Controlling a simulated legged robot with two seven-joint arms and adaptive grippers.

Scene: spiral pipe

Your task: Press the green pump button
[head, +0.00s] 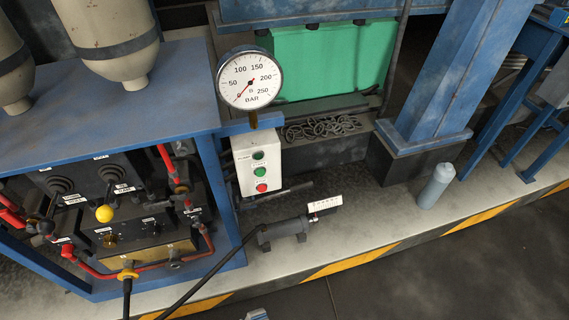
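A white control box (244,178) is mounted beside the blue bench, below the gauge. On its front, top to bottom, are a dark greenish round element (258,155), a brighter green button (261,172) and a red button (261,187). Small labels beside them are too small to read for certain. Nothing touches or covers the buttons. Neither of my grippers can be made out. A small grey-blue part (257,315) shows at the bottom edge; I cannot tell what it is.
A round BAR gauge (250,79) stands above the box. The blue bench (120,95) holds cream cylinders, with red hoses below. A dark cylindrical device (283,232) with a cable lies on the floor ledge. A grey bottle (437,186) stands right. The floor in front is clear.

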